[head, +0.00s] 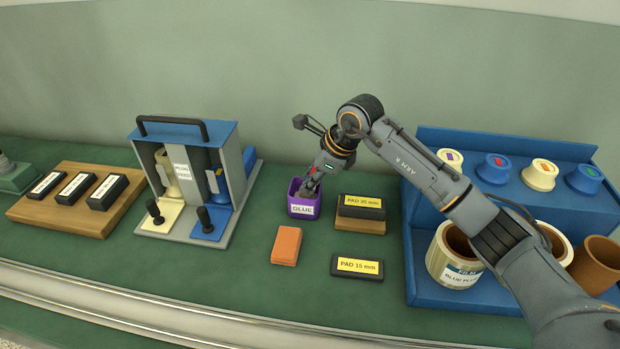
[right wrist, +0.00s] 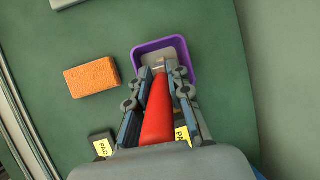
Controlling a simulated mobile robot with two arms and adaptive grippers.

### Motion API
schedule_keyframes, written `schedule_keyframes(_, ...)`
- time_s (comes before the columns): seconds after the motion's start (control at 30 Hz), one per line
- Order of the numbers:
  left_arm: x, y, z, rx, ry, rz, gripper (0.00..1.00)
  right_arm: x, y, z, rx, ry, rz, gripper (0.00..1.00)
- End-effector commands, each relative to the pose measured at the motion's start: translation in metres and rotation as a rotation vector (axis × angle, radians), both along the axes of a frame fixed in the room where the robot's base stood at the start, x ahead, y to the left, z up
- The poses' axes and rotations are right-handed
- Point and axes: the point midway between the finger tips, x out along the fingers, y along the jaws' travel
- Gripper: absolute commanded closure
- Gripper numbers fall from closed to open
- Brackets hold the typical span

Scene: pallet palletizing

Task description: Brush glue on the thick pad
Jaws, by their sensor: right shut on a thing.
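My right gripper (head: 313,182) is shut on a brush with a red handle (right wrist: 161,112), over the purple glue pot (head: 304,211). In the right wrist view the brush's pale end lies within the rim of the glue pot (right wrist: 191,47); whether it touches glue I cannot tell. Right of the pot in the head view is the pad labelled like "PAD 35 mm" (head: 361,213), a dark top over a brown block. A flatter dark pad labelled "PAD 15 mm" (head: 357,266) lies in front of it. My left gripper is not in view.
An orange block (head: 286,246) lies in front of the pot. A blue and grey fixture with two black-knobbed levers (head: 185,180) stands left. A wooden board (head: 75,193) with dark labelled blocks is farther left. A blue rack (head: 430,285) with cans and capped containers is right, partly behind my arm.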

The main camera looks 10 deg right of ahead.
Motion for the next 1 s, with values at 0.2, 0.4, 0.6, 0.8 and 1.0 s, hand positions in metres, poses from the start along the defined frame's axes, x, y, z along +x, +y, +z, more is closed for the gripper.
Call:
schedule_keyframes(0.2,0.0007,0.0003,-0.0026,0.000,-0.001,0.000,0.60,0.0002,-0.0002,-0.0030,0.000,0.000,0.000,1.00)
schedule_keyframes(0.4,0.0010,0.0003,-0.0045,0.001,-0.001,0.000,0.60,0.0002,-0.0002,-0.0055,0.000,0.000,0.000,1.00)
schedule_keyframes(0.6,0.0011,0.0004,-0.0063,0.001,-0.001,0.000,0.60,0.0002,-0.0002,-0.0078,0.000,-0.001,0.000,1.00)
schedule_keyframes(0.8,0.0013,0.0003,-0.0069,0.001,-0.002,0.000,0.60,0.0001,-0.0002,-0.0087,0.000,0.000,0.000,1.00)
schedule_keyframes(1.0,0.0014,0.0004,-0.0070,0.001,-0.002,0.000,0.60,-0.0001,-0.0001,-0.0092,-0.001,0.000,0.000,1.00)
